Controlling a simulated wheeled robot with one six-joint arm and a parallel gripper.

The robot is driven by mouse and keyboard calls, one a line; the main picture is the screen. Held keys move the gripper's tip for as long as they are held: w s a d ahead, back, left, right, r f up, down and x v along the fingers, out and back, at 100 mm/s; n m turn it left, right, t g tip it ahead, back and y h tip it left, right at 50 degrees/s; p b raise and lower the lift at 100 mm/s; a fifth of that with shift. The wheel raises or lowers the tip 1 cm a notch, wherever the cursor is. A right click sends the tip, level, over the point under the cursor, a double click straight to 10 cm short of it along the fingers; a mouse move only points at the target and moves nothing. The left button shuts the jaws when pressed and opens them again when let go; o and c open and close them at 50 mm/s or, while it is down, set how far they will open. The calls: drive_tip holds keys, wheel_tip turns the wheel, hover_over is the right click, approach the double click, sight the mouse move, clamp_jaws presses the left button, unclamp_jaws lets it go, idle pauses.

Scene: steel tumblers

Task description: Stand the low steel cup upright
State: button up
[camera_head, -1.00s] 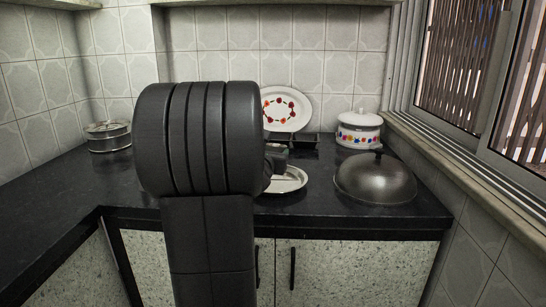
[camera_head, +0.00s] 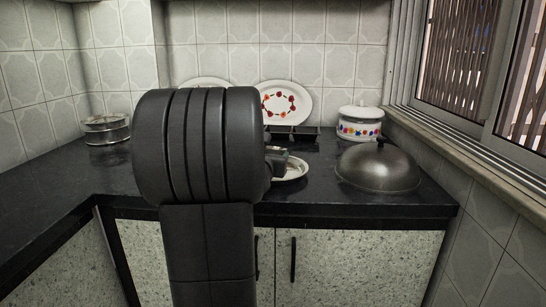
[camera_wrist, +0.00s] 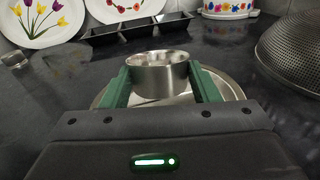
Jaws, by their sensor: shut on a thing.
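The low steel cup (camera_wrist: 158,82) sits between the two green fingers of my gripper (camera_wrist: 160,70) in the wrist view. Its open mouth faces up and it looks upright. My gripper is shut on its sides. A round, pale steel dish (camera_wrist: 233,92) lies under and around the cup; I cannot tell whether the cup's base touches it. In the head view my arm hides the cup, and only part of the dish (camera_head: 295,172) shows to the right of my arm.
A dark dome lid (camera_head: 378,168) and a white pot (camera_head: 359,124) stand at the right. Decorated plates (camera_head: 287,103) lean on the back wall behind a black compartment tray (camera_wrist: 125,28). A round tin (camera_head: 106,130) stands back left. A small shiny object (camera_wrist: 14,60) lies at left.

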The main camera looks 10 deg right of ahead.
drive_tip(key=shift+s+f+b, duration=0.15)
drive_tip(key=shift+f+b, duration=0.6)
drive_tip(key=shift+b, duration=0.05)
drive_tip(key=shift+f, duration=0.2)
drive_tip(key=o, duration=1.8)
drive_tip(key=shift+r+p, duration=3.25)
drive_tip(key=shift+r, duration=0.95)
drive_tip(key=shift+f, duration=0.15)
